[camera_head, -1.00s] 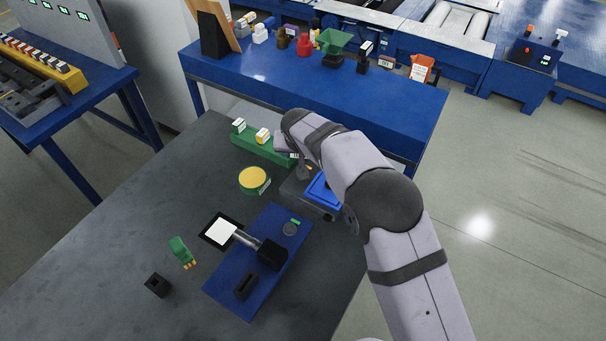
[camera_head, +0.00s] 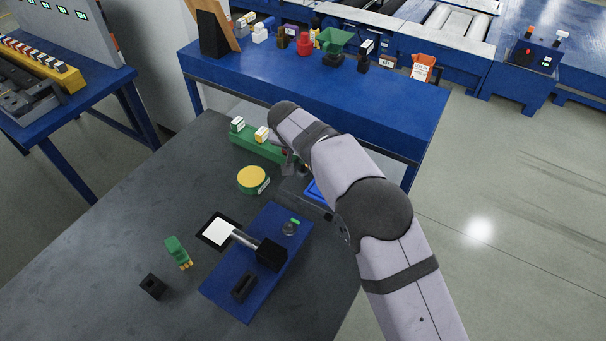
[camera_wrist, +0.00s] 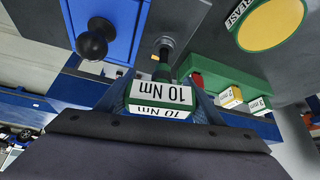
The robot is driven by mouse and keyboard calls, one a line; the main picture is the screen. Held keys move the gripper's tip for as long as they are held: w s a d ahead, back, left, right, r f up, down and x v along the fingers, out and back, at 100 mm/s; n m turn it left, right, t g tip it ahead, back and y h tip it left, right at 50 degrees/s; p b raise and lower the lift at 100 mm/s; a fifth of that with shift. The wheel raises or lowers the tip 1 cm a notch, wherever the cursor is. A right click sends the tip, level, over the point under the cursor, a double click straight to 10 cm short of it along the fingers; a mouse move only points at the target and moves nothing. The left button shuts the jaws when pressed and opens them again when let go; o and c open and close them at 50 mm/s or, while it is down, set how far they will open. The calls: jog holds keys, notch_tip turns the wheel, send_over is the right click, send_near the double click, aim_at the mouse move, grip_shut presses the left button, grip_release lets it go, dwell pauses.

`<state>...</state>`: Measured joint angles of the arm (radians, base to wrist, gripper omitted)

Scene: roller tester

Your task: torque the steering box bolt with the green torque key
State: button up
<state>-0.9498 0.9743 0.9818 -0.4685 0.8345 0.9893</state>
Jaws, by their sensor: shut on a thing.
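My gripper (camera_wrist: 158,103) is shut on a torque key (camera_wrist: 160,96) with green edges and white labels reading "10 Nm". The key's dark shaft points away from me at a metal bolt-like part (camera_wrist: 165,46) on a grey plate (camera_wrist: 184,18); I cannot tell whether they touch. Beside it is a blue block (camera_wrist: 122,22) with a black ball knob (camera_wrist: 93,42). In the head view my arm hides most of the gripper and key, and the blue block (camera_head: 313,192) only partly shows.
The green rack (camera_head: 248,145) holds other keys. A blue plate (camera_head: 228,288) with a black-and-metal tool (camera_head: 268,254), a tablet (camera_head: 218,231), a green part (camera_head: 176,250) and a black block (camera_head: 152,286) are in front. The table's left is clear.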

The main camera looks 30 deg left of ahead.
jog(key=shift+s+d+f+m+h, duration=0.1)
jog(key=shift+d+f+m+h, duration=0.2)
jog(key=shift+m+h, duration=0.35)
jog(key=shift+m, duration=0.45)
jog(key=shift+m+h+p, duration=0.25)
jog(key=shift+m+p, duration=0.05)
jog(key=shift+p, duration=0.35)
jog(key=shift+d+r+m+p, duration=0.1)
jog(key=shift+m+p, duration=0.4)
jog(key=shift+p, duration=0.05)
jog(key=shift+n+b, duration=0.3)
jog(key=shift+b, duration=0.3)
jog(key=shift+r, duration=0.15)
jog(key=shift+r+p, duration=0.9)
jog(key=shift+r, duration=0.6)
